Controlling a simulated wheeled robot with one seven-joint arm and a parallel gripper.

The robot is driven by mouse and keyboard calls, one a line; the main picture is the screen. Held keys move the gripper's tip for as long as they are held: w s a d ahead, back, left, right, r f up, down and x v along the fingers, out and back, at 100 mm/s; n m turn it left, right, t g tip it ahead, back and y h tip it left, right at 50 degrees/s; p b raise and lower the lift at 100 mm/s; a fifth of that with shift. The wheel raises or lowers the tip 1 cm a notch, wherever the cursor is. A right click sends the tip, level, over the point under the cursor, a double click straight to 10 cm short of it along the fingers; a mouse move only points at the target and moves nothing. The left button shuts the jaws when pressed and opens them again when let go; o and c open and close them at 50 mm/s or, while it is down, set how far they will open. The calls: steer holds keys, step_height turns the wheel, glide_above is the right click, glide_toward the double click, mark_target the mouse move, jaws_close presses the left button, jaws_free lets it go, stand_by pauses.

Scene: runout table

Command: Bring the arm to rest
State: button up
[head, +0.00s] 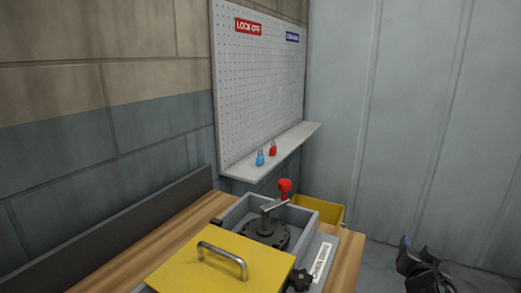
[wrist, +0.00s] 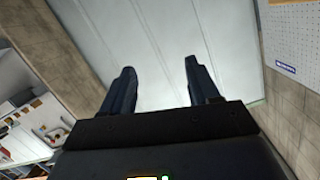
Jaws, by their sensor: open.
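My gripper (wrist: 158,80) shows in the wrist view with its two dark fingers spread apart and nothing between them. It points towards the pale wall panels. In the head view my gripper (head: 406,243) is at the lower right, to the right of the wooden table (head: 347,262) and apart from it. Only part of the arm shows there, cut off by the bottom edge of the picture.
A yellow lid with a metal handle (head: 190,268) lies by a grey box (head: 325,215) with a red-knobbed lever (head: 285,186). A yellow bin (head: 331,211) stands behind. A blue padlock (head: 260,160) and a red padlock (head: 273,150) are at the pegboard (head: 260,90) shelf. The right side looks clear.

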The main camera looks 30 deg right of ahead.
steer(key=s+a+f+n+t+y, duration=0.2)
steer(key=s+a+n+t+y, duration=0.3)
steer(key=a, duration=0.6)
steer(key=s+a+f+n+t+y, duration=0.1)
steer(key=s+a+f+n+y, duration=0.25)
steer(key=s+a+n, duration=0.55)
steer(key=s+a+r+y, duration=0.2)
steer(key=s+a+r, duration=0.2)
steer(key=a, duration=0.4)
steer(key=s+a+r+y, duration=0.3)
steer(key=s+a+r, duration=0.2)
steer(key=s+a, duration=0.2)
steer(key=shift+a+n+t, duration=0.4)
steer(key=shift+a, duration=0.75)
steer(key=shift+s+r, duration=0.1)
